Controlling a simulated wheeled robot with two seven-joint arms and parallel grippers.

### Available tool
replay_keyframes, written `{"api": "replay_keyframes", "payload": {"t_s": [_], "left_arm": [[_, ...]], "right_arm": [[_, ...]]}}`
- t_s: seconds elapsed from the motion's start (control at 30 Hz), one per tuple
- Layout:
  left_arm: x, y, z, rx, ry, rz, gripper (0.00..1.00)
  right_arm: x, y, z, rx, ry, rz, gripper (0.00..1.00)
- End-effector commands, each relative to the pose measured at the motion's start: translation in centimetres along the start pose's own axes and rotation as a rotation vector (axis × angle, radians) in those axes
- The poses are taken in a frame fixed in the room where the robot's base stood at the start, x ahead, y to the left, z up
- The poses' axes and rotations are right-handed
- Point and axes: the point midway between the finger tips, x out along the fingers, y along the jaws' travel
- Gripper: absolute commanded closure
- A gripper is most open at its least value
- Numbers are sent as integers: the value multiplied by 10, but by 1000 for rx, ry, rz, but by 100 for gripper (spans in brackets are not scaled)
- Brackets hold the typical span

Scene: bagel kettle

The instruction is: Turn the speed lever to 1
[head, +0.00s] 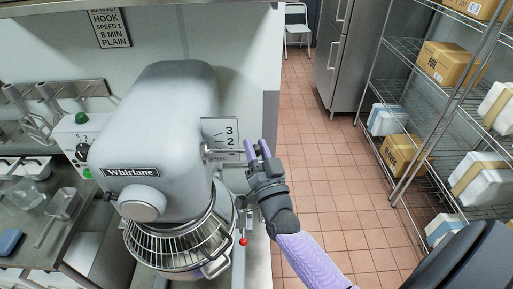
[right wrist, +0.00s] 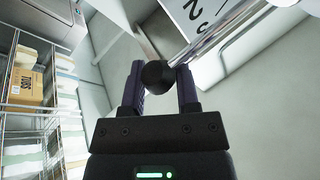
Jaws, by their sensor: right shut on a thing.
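The grey Whirlane mixer (head: 155,140) stands on the counter. Its white speed plate (head: 220,130) shows a 3 above a 2; I cannot see a 1. The speed lever (head: 222,153) is a metal rod coming out of the mixer's right side, near and just below the 2. My right gripper (head: 256,150) is at the lever's outer end. In the right wrist view, the lever's black ball knob (right wrist: 158,75) sits between the two fingers of the gripper (right wrist: 160,85), which is shut on it. My left gripper is not in view.
A wire bowl guard (head: 180,240) and a red-knobbed handle (head: 243,241) are below the lever. A panel with green buttons (head: 83,145) is at left. Wire shelves with boxes (head: 445,62) stand at right. The tiled floor (head: 320,180) between is clear.

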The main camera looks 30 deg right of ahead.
Motion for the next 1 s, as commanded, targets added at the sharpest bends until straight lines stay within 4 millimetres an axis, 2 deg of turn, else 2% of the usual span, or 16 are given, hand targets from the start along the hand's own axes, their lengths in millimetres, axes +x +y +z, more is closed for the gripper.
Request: {"api": "replay_keyframes", "payload": {"t_s": [0.57,0.8,0.9,1.0], "left_arm": [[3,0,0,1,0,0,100],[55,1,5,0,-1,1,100],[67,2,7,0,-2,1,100],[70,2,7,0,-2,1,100]], "right_arm": [[-2,1,6,5,-9,2,100],[-14,14,39,248,105,50,100],[-16,14,47,339,147,67,100],[-16,12,48,383,166,75,100]]}}
